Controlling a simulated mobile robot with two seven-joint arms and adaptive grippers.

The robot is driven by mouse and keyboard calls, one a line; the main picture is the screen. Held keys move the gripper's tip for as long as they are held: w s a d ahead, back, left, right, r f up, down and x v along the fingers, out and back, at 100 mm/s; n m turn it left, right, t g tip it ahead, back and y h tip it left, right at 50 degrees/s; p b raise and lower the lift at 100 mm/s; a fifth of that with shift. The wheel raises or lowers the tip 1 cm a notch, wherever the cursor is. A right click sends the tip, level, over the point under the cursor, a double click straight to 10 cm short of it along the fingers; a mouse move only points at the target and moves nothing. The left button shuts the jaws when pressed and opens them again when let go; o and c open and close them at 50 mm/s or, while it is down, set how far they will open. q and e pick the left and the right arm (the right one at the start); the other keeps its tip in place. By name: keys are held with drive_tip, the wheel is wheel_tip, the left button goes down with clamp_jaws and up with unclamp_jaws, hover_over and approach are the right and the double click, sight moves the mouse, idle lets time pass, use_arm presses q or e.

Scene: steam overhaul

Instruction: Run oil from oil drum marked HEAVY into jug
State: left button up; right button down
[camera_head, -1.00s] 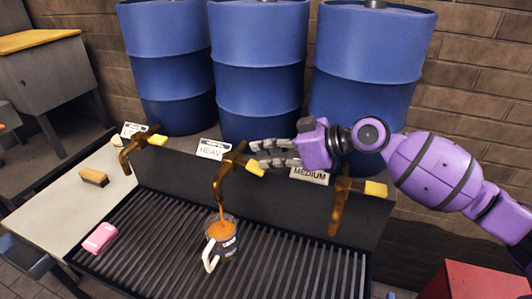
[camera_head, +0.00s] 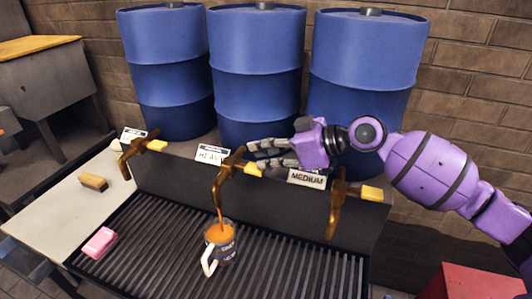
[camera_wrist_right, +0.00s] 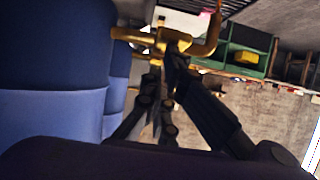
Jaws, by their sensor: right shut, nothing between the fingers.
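The jug (camera_head: 221,240), with a white handle, stands upright on the slatted grate under the middle tap (camera_head: 229,172). An orange stream of oil (camera_head: 219,214) runs from that tap's spout into it, and orange oil shows at its top. The HEAVY label (camera_head: 211,155) sits just left of this tap, in front of the middle blue drum (camera_head: 257,75). My right gripper (camera_head: 250,155) is shut and empty at the tap's yellow handle (camera_head: 252,170). In the right wrist view its fingers (camera_wrist_right: 160,75) point at the brass tap (camera_wrist_right: 165,40); I cannot tell whether they touch. My left gripper is out of view.
Other drums stand left (camera_head: 165,70) and right (camera_head: 365,65), each with a tap in front. The MEDIUM label (camera_head: 307,179) is at the right. A brush (camera_head: 93,182) and a pink block (camera_head: 100,242) lie left of the grate (camera_head: 150,240). A red box (camera_head: 470,280) is at lower right.

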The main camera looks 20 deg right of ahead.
drive_tip(key=v, duration=1.2)
